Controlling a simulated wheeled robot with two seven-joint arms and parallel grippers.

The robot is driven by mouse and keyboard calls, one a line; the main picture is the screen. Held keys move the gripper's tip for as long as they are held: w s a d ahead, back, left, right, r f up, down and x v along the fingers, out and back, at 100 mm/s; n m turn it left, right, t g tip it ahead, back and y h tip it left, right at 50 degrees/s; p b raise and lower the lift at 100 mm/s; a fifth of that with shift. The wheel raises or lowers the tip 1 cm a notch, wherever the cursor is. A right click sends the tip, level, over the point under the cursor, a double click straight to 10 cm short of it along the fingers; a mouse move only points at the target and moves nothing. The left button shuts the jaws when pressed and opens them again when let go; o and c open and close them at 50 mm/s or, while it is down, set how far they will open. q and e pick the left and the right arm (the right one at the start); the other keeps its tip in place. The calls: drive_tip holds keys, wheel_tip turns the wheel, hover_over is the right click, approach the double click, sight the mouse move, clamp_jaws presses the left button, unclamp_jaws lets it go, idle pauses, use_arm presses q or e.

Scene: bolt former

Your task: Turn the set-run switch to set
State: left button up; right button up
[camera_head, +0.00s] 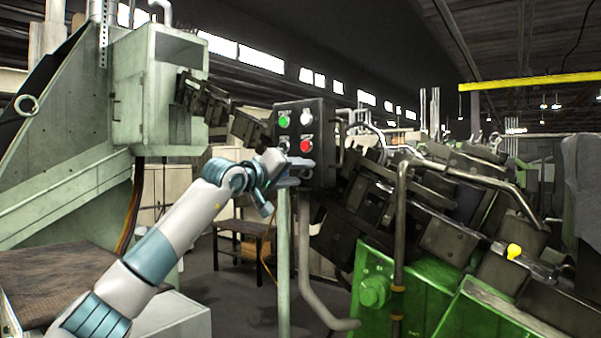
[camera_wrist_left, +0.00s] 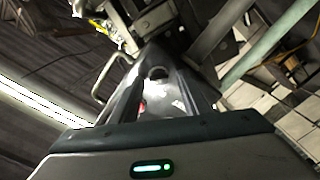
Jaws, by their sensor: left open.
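A dark control box (camera_head: 323,128) stands on a pale post in the middle of the head view. Its face carries a green button (camera_head: 284,121), a pale round knob (camera_head: 306,117) and a red button (camera_head: 306,146). A small dark control (camera_head: 284,144) sits at the lower left of the face. The labels are too small to read, so I cannot tell which control is the set-run switch. My left gripper (camera_head: 298,171) is open at the lower part of the box face. In the left wrist view its fingers (camera_wrist_left: 160,100) flank part of the dark box. Whether they touch a control is unclear.
Green machinery (camera_head: 400,285) and a bent grey pipe (camera_head: 322,305) stand right of and below the box. A pale green machine housing (camera_head: 160,90) is at the left. A small table (camera_head: 243,230) stands behind my left arm.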

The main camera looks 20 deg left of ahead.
use_arm(q)
drive_tip(key=shift+s, duration=0.1)
drive_tip(key=c, duration=1.1)
drive_tip(key=shift+o, duration=0.2)
